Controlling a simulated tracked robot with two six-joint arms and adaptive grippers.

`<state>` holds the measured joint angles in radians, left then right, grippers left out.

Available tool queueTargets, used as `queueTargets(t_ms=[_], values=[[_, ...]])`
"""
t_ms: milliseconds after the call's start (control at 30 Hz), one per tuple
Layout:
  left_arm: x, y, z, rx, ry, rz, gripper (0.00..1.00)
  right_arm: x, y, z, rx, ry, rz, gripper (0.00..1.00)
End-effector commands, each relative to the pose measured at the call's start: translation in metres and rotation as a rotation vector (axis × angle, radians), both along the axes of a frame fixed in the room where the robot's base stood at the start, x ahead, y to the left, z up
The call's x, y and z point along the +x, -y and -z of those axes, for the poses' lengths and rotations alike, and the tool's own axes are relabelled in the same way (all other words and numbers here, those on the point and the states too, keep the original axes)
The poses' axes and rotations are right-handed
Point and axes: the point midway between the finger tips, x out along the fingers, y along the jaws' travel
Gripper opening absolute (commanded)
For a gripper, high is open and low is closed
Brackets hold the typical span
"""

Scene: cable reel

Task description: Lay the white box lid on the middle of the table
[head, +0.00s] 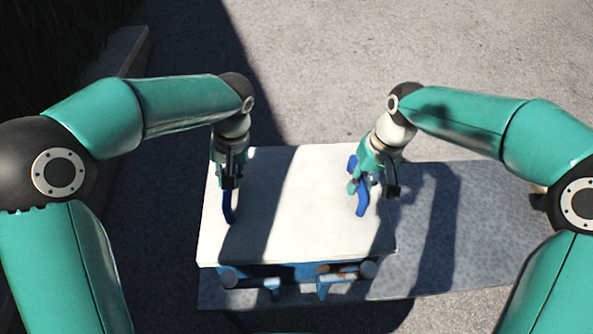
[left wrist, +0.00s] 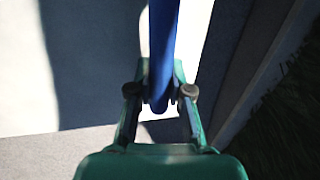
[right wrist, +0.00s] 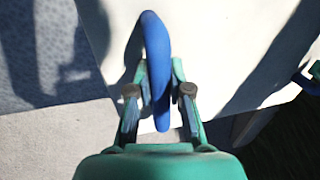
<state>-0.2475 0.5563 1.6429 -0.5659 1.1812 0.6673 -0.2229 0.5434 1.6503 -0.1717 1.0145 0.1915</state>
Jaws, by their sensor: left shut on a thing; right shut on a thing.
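The white box lid (head: 300,185) is a flat, pale panel with a blue handle near each side. It lies level above a blue box (head: 290,270), whose front shows under the lid's front edge; I cannot tell whether they touch. My left gripper (head: 229,182) is shut on the left blue handle (head: 229,210), which also shows in the left wrist view (left wrist: 162,45). My right gripper (head: 367,180) is shut on the right blue handle (head: 361,203), seen as a curved loop in the right wrist view (right wrist: 157,40). The box's inside is hidden.
The grey speckled table (head: 465,225) extends to the right of the lid, with its surface there bare but shadowed. Grey pavement (head: 330,60) lies behind. A stone kerb (head: 115,55) and dark grass are at the far left.

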Motion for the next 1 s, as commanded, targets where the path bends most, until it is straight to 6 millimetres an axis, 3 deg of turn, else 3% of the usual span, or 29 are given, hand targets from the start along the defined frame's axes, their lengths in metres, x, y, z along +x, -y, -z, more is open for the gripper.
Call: queueTargets(t_ms=[633, 1000], values=[[0.025, 0.0, 0.016, -0.001, 0.001, 0.0, 0.0, 0.025, -0.001, 0.016, 0.001, 0.002, 0.0, 0.0], [0.047, 0.0, 0.013, -0.001, 0.003, -0.001, 0.0, 0.047, -0.001, 0.012, 0.002, 0.004, 0.001, 0.0]])
